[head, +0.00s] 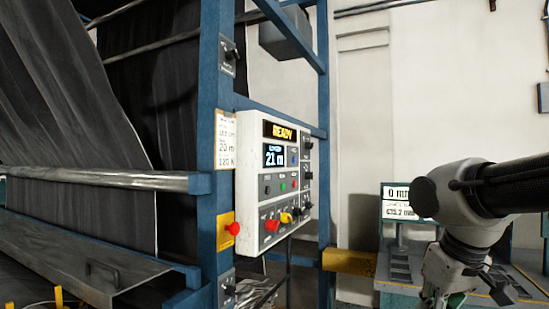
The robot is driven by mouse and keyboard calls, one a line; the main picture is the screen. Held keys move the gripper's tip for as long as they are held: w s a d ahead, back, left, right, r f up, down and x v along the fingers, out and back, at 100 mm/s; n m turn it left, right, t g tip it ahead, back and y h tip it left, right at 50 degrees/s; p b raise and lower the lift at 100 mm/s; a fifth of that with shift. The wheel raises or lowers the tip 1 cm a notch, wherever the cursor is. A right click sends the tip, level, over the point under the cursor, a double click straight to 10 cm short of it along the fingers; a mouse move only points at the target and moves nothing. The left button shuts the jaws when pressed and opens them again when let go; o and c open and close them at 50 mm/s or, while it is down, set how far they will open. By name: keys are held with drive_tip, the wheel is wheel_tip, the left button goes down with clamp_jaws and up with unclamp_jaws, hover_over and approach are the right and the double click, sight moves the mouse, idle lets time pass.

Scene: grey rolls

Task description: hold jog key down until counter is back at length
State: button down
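The control panel (243,190) is a pale box on a blue frame. Its top display (284,132) reads READY in amber. The counter screen (273,156) below appears to read 21 m. Under it is a row of small keys (282,186) in grey, green and red. Below these are red, yellow and dark knobs (286,217). Key labels are too small to read, so I cannot tell which is the jog key. My gripper (455,298) hangs at the bottom right, well apart from the panel and partly cut off. Whether its fingers are open does not show.
A red mushroom button (233,228) on a yellow plate sits left of the panel. Dark fabric (75,90) and a metal roller (120,179) fill the left. A bench display (396,201) stands behind my arm.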

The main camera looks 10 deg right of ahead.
drive_tip(key=shift+a, duration=0.1)
drive_tip(key=w+a+r+m+t, duration=0.1)
drive_tip(key=w+a, duration=0.1)
drive_tip(key=w, duration=0.8)
drive_tip(key=w+a+r+m+t+y, duration=0.1)
drive_tip(key=w+a+r+t, duration=0.15)
drive_tip(key=w, duration=0.75)
drive_tip(key=w+a+m+t, duration=0.1)
drive_tip(key=w+a, duration=0.2)
drive_tip(key=w, duration=0.8)
drive_tip(key=w+a+r+m+t, duration=0.1)
drive_tip(key=w+r+m+t, duration=0.2)
drive_tip(key=w+r, duration=0.2)
drive_tip(key=w+a+r+m+t+y, duration=0.1)
drive_tip(key=w+r+m+t, duration=0.2)
drive_tip(key=r, duration=0.6)
drive_tip(key=shift+w+m+y, duration=0.3)
drive_tip(key=shift+w+m, duration=0.1)
drive_tip(key=shift+w, duration=0.5)
drive_tip(key=shift+a+r+t, duration=0.1)
drive_tip(key=shift+a+t, duration=0.05)
drive_tip(key=shift+t, duration=0.1)
